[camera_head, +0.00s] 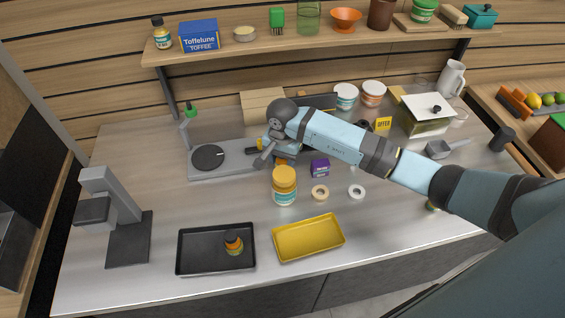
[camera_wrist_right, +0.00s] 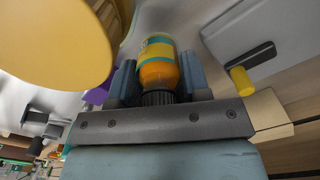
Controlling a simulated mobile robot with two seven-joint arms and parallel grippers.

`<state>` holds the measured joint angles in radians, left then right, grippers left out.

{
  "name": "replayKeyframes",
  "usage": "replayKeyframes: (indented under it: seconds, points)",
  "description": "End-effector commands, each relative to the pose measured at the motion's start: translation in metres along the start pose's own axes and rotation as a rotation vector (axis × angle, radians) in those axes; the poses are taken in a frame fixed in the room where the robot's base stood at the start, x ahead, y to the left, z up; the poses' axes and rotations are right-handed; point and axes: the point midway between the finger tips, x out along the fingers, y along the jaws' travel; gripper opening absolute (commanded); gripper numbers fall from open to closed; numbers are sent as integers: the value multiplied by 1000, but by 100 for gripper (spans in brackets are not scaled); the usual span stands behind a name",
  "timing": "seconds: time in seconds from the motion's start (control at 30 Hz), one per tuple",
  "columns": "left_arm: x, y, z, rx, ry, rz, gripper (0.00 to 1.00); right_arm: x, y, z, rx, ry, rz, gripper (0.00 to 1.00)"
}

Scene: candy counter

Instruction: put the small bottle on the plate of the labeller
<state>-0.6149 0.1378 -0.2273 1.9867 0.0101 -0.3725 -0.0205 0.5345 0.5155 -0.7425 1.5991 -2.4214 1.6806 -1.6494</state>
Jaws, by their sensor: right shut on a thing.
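My right gripper (camera_head: 268,153) is shut on a small bottle. In the right wrist view, the small bottle (camera_wrist_right: 158,68) is orange with a teal label. Its black cap is nearest the palm, and the gripper's fingers (camera_wrist_right: 155,85) are on either side of it. In the head view my gripper mostly hides the bottle. The labeller (camera_head: 235,160) is a grey base with a black round plate (camera_head: 207,157) at its left end. The plate is bare. My gripper is at the right end of the base, away from the plate. My left gripper is not in view.
A large jar with a yellow lid (camera_head: 284,180) stands close in front of my gripper, with a purple box (camera_head: 320,167) to its right. A black tray (camera_head: 190,255) holds another small bottle (camera_head: 233,242). A yellow tray (camera_head: 308,238) is beside it. A grey stand (camera_head: 120,205) is at left.

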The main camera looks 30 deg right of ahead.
Motion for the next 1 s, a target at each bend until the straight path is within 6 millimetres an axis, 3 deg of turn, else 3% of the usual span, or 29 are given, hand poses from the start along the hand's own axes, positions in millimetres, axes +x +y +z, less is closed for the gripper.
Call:
replayKeyframes:
  seconds: [0.17,0.53,0.57,0.67,1.0]
  points:
    - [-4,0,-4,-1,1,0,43,24,0,1,2,-3,1,18]
    - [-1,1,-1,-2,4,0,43,30,0,0,0,0,-1,18]
    - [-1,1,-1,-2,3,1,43,30,0,0,0,0,-1,46]
    - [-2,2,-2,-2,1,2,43,29,0,0,0,0,0,69]
    - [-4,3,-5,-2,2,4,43,25,0,0,1,-2,0,69]
